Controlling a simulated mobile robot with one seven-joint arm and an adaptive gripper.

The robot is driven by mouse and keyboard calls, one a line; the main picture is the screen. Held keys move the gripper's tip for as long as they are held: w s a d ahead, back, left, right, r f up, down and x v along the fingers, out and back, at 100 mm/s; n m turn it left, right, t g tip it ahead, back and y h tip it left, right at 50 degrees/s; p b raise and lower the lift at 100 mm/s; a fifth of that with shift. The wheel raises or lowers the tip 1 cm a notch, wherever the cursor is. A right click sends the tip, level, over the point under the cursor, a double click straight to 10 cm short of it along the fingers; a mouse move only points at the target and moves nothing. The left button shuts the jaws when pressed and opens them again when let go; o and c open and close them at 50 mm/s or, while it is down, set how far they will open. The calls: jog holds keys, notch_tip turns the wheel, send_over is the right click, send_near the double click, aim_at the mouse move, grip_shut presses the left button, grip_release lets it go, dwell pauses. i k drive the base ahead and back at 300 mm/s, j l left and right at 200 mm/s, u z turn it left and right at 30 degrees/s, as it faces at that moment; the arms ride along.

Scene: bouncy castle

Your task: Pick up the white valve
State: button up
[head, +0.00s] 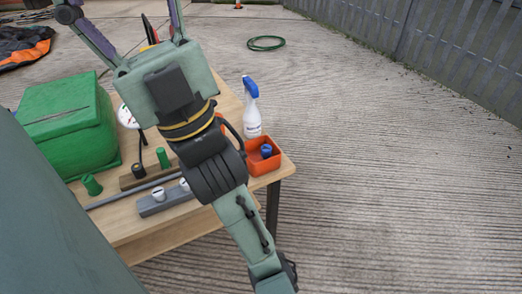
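Two small white round-topped pieces, either of which could be the white valve, stand on a grey block on the wooden table; one is at the block's left (158,193), the other at its right (185,184), partly hidden by my arm. A white round item (127,117) beside the green box is also partly hidden. My gripper (120,8) is above the far part of the table, beyond the grey block, with its two fingers spread wide. The tip of its right finger is cut off by the top edge. I see nothing held between the fingers.
A green box (65,120), green cylinders (92,184), a brown block (140,180), a spray bottle (251,115) and an orange bin (258,165) with a blue piece crowd the table (140,224). A hose coil (266,43) lies on open concrete. A fence stands right.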

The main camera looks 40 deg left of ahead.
aim_at(159, 195)
jog(key=u, duration=3.05)
jog(key=z, duration=1.15)
jog(key=i+j+z, duration=0.15)
jog(key=j+z, duration=0.2)
jog(key=j, duration=0.25)
jog(key=j+z, duration=0.4)
jog(key=j, duration=0.15)
jog(key=i, duration=0.05)
